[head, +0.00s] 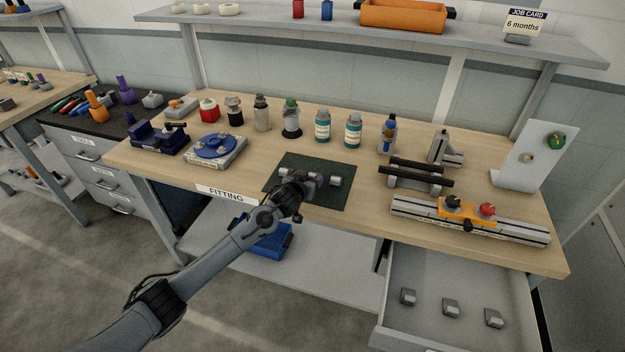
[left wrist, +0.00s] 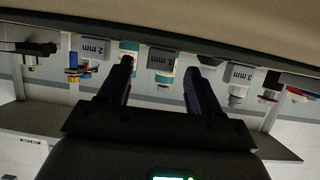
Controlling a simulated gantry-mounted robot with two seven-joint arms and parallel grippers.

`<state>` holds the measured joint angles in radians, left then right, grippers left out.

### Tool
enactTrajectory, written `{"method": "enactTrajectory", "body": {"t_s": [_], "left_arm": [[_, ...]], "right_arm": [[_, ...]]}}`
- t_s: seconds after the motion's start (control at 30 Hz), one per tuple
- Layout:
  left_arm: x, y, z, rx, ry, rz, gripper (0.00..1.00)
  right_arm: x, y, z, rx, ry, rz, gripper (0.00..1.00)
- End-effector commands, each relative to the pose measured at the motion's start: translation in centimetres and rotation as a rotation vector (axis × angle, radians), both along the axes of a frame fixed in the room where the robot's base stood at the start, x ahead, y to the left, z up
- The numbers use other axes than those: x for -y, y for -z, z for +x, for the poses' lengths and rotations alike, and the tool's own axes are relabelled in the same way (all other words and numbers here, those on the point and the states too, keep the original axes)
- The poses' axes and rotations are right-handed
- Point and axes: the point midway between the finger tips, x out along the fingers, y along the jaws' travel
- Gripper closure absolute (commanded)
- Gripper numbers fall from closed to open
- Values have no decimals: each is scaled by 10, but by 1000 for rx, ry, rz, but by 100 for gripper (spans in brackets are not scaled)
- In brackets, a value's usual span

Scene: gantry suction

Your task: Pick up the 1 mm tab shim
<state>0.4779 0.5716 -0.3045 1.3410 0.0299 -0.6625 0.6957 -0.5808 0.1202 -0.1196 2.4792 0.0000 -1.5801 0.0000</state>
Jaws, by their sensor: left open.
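Three grey tab shims stand in a row on the dark green mat (head: 335,200). In the left wrist view, which looks upside down, the 1 mm tab shim (left wrist: 162,60) sits between the 2 mm shim (left wrist: 94,47) and the 3 mm shim (left wrist: 242,73). My left gripper (left wrist: 158,75) is open, with its fingers spread to either side of the 1 mm shim's label. I cannot tell how deep the shim lies between them. In the head view the left gripper (head: 305,182) is low over the mat and partly hides the row. My right gripper is not in view.
Bottles and jars, such as a teal-labelled one (head: 322,126), line the bench behind the mat. A blue turntable (head: 215,148) stands left; black bars (head: 415,173) and an orange-topped rail (head: 470,220) stand right. An open drawer (head: 425,325) below holds three grey blocks.

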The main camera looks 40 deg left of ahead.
Motion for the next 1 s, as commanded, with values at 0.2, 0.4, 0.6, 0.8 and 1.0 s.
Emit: {"method": "enactTrajectory", "body": {"t_s": [0.2, 0.4, 0.6, 0.8, 1.0], "left_arm": [[-4, 7, 13, 0, 0, -1, 36], [-4, 7, 14, -1, 0, 0, 36], [-4, 7, 14, -1, 0, 0, 58], [-4, 6, 14, -1, 0, 0, 88], [-4, 6, 14, 0, 0, 0, 97]], "right_arm": [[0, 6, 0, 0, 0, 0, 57], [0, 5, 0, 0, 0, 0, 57], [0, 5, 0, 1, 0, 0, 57], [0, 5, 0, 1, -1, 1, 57], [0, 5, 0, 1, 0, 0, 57]]}}
